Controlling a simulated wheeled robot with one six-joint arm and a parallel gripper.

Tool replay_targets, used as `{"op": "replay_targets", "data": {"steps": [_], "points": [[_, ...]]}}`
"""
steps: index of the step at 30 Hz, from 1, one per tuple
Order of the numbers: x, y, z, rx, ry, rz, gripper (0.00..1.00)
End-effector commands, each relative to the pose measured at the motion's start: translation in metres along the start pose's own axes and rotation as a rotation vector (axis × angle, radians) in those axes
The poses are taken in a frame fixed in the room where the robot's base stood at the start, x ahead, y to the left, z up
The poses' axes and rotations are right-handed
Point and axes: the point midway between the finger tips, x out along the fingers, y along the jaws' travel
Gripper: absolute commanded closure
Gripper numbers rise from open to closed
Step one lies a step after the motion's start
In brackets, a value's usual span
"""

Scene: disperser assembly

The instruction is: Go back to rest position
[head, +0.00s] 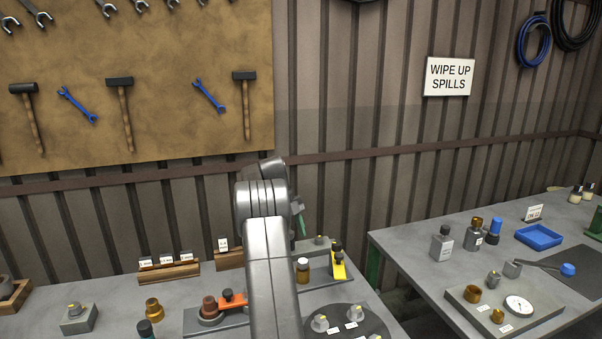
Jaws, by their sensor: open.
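My silver arm (268,270) rises from the bottom centre to a rounded joint above the left bench. A small grey-green part of my gripper (299,216) seems to show just right of that joint. The rest of it is hidden behind the arm, and I see nothing held in it. The visible part is above the bench top, apart from the objects there.
The left bench (118,300) holds wooden label racks (168,270), an orange-clamped fixture (232,300), a brown bottle (303,270), a yellow-and-black tool (338,262) and a round dark plate (350,323). The right bench (400,245) holds bottles, a blue tray (540,236) and a gauge (519,305). A gap separates the benches.

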Motion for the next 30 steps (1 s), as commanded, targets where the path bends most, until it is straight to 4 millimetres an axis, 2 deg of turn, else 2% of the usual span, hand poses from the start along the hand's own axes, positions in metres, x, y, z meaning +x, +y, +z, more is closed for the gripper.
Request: {"op": "replay_targets", "data": {"steps": [9, 15, 18, 30], "points": [[0.057, 0.000, -0.001, 0.000, 0.002, 0.002, 0.46], [0.082, 0.000, -0.001, 0.000, 0.001, 0.001, 0.46], [0.088, 0.000, -0.001, 0.000, 0.000, 0.000, 0.46], [0.084, 0.000, -0.002, 0.000, 0.000, 0.000, 0.46]]}}
